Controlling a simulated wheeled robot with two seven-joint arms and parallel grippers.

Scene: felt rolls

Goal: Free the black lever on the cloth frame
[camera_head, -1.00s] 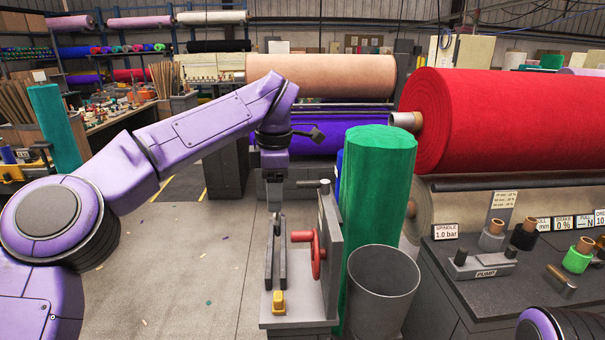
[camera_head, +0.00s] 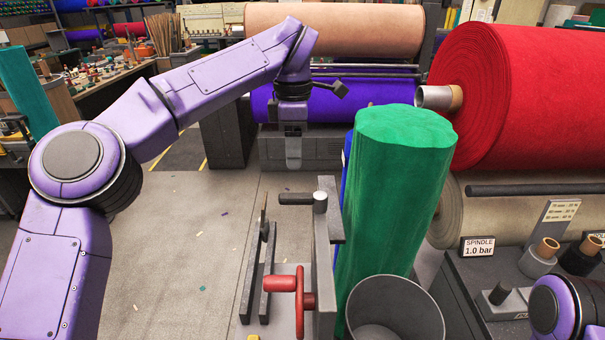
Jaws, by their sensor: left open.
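The black lever (camera_head: 296,199) sticks out to the left from a silver pivot at the top of the grey cloth frame (camera_head: 324,262). The frame stands upright and carries a red handwheel (camera_head: 290,285) lower down. My left gripper (camera_head: 293,163) points down, just above the lever in the picture, and appears clear of it. It is open and empty, seen nearly edge-on, so the gap between its fingers does not show. My right gripper is out of view.
A tall green felt roll (camera_head: 395,190) stands right of the frame, behind a grey bin (camera_head: 394,308). A big red roll (camera_head: 520,90) and a bench with a spindle sign (camera_head: 479,246) are at right.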

